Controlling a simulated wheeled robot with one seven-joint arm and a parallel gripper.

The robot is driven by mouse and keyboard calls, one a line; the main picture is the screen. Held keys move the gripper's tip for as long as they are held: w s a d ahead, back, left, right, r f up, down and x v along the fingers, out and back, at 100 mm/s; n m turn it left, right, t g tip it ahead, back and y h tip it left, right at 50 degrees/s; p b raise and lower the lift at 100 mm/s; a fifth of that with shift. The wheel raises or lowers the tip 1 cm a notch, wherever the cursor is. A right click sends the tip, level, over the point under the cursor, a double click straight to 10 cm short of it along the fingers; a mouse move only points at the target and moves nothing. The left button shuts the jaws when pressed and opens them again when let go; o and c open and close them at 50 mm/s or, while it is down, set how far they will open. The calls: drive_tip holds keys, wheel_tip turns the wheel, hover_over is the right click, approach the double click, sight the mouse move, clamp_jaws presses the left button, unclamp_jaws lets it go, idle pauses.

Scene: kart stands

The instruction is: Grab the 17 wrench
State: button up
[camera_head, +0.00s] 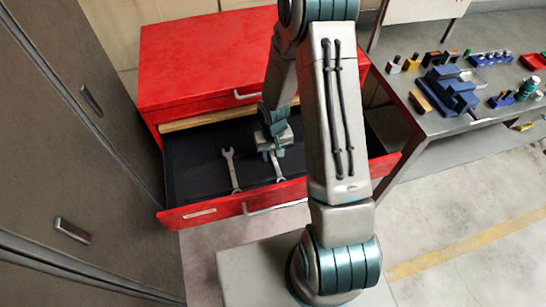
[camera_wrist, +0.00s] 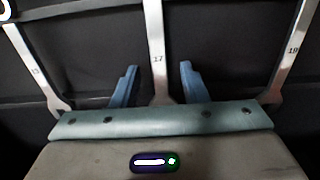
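The 17 wrench (camera_wrist: 156,40) is a silver wrench marked "17" in the wrist view, lying in the dark drawer between my two blue fingers. My gripper (camera_wrist: 159,67) is open, with one finger on each side of the wrench's shaft and a gap to both. In the head view my gripper (camera_head: 273,152) is low over the open drawer, and the wrench (camera_head: 278,173) partly shows beneath it. The wrench's lower end is hidden by my gripper body in the wrist view.
Another wrench (camera_wrist: 38,70) lies to the left, also seen in the head view (camera_head: 231,168). A third wrench (camera_wrist: 290,55) lies to the right; its number is hard to read. The red drawer front (camera_head: 240,204) borders them. A workbench (camera_head: 425,130) with tools stands right, grey cabinets (camera_head: 75,120) left.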

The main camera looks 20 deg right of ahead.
clamp_jaws()
drive_tip(key=shift+r+p, duration=0.2)
drive_tip(key=shift+p, duration=0.1)
